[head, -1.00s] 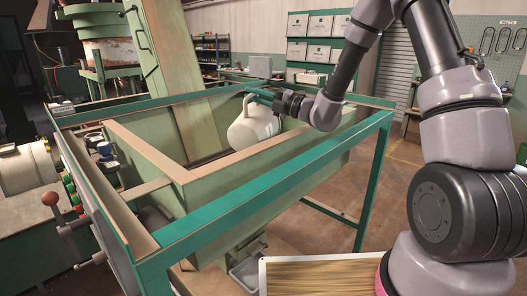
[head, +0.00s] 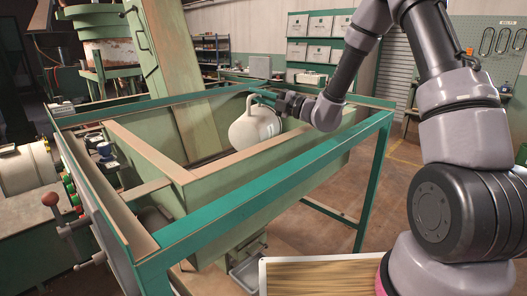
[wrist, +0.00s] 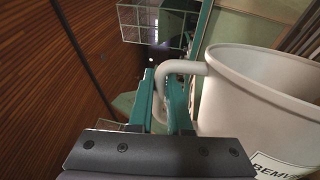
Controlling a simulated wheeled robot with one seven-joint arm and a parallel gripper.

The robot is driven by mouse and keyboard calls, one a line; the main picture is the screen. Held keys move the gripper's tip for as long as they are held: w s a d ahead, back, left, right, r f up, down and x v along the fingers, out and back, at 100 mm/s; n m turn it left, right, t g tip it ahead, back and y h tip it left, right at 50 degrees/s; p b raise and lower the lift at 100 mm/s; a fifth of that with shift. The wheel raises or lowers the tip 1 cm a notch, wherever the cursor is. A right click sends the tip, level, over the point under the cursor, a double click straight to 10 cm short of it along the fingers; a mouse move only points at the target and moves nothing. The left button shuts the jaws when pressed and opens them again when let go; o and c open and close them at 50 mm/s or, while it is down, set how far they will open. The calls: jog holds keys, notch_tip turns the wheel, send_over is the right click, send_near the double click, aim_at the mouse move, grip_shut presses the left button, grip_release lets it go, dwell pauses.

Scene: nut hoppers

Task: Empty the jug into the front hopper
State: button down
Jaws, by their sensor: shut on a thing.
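The white jug (head: 252,130) hangs tilted over the green front hopper (head: 225,183), above its open top near the right side. My gripper (head: 262,97) is shut on the jug's handle at its upper side. In the wrist view, the teal fingers (wrist: 170,105) close around the handle, and the jug (wrist: 255,100) fills the right side with part of a printed label showing.
A teal frame (head: 270,192) surrounds the hopper. A levered machine (head: 25,170) stands at the left, and a sloping green column (head: 180,85) rises behind the hopper. A tray with a wood-coloured inside (head: 320,278) lies at the front. Open floor (head: 400,200) shows to the right.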

jog(key=shift+w+d+f+m+t, duration=0.15)
jog(key=shift+w+d+f+m, duration=0.15)
jog(key=shift+w+m, duration=0.3)
jog(key=shift+w+d+f+m+t, duration=0.2)
jog(key=shift+w+d+m, duration=0.15)
jog(key=shift+w, duration=0.3)
jog(key=shift+w+d+m+t+h, duration=0.2)
jog(key=shift+w+d+m, duration=0.1)
jog(key=shift+w+m, duration=0.35)
jog(key=shift+w+d+m+t+h, duration=0.1)
jog(key=shift+w+d+m+h, duration=0.15)
jog(key=shift+w+m, duration=0.35)
dwell(0.4)
jog(key=shift+s+a+n+b, duration=0.15)
jog(key=shift+s+n+b, duration=0.15)
jog(key=shift+n, duration=0.1)
jog(key=shift+w+d+m, duration=0.2)
jog(key=shift+w+m, duration=0.1)
jog(key=shift+w, duration=0.15)
jog(key=shift+w+d+r+m+b, duration=0.3)
jog(key=shift+w+m+b, duration=0.1)
jog(key=shift+w+m, duration=0.15)
dwell(0.9)
